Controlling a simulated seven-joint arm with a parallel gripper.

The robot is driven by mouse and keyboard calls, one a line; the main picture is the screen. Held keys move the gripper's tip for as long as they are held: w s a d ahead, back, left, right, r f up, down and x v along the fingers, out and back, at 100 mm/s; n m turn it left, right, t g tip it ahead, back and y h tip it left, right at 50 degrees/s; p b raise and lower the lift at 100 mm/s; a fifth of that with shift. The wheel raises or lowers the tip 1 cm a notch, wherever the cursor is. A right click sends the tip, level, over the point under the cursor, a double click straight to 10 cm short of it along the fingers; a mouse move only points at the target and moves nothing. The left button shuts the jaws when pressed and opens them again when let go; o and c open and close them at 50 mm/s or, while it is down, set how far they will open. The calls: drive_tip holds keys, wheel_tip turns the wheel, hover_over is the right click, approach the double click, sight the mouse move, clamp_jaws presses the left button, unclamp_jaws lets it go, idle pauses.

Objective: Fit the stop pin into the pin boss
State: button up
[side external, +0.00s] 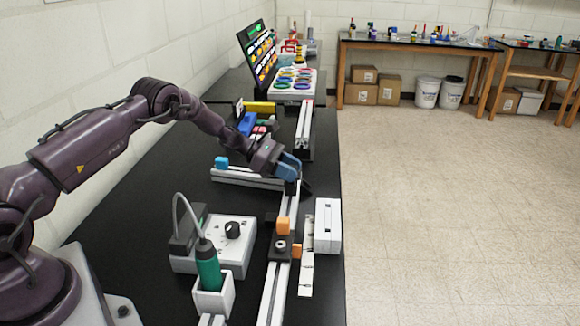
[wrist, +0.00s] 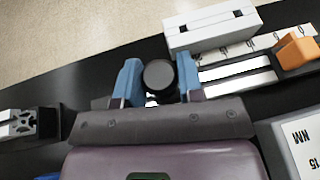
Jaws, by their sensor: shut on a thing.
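My gripper (wrist: 158,82) has its two blue fingers on either side of a black round head, which I take to be the stop pin (wrist: 158,74). Seen end-on, the head hides whatever lies below it. In the side view my gripper (side external: 291,178) is over the far part of the long aluminium rail (side external: 275,290), and the pin is hard to make out there. The pin boss cannot be told for sure. A black block with a round metal part (side external: 281,246) sits on the rail, nearer the camera, beside orange blocks (side external: 283,225).
A white box (side external: 328,226) and a marked white strip (side external: 307,270) lie right of the rail. A grey control box (side external: 214,243) and a green-handled tool (side external: 207,266) in a white holder stand left. Another extrusion (side external: 245,179) crosses behind. Bare black bench (side external: 130,235) lies left.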

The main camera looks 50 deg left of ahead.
drive_tip(key=o, duration=1)
